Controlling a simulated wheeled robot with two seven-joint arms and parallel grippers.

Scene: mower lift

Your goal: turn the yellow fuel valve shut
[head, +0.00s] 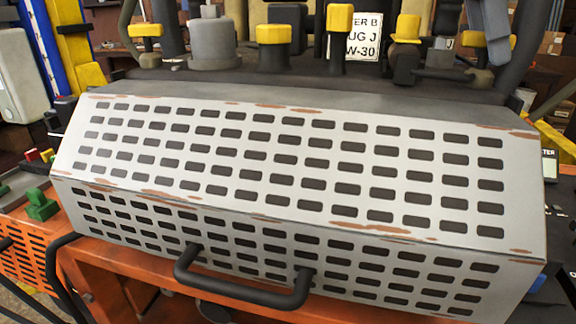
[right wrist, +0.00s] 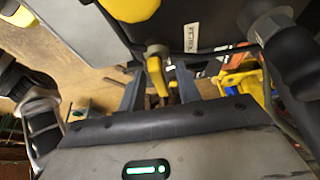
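In the right wrist view the yellow fuel valve (right wrist: 157,78) hangs below a dark housing with a small white label (right wrist: 191,38). My right gripper (right wrist: 158,92) has its two grey fingers apart, one on each side of the valve's lever. I cannot tell whether either finger touches it. In the head view several yellow-topped parts stand behind the perforated grey cover, and I cannot pick out the fuel valve or the right gripper's fingers there. I cannot make out my left gripper in either view.
The perforated grey cover (head: 300,165) fills the head view's middle, with a black handle (head: 243,290) on its front. An orange box (head: 22,248) stands at the left. A white sign (head: 360,38) is behind the yellow-topped parts. Dark tubes and housings crowd the wrist view.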

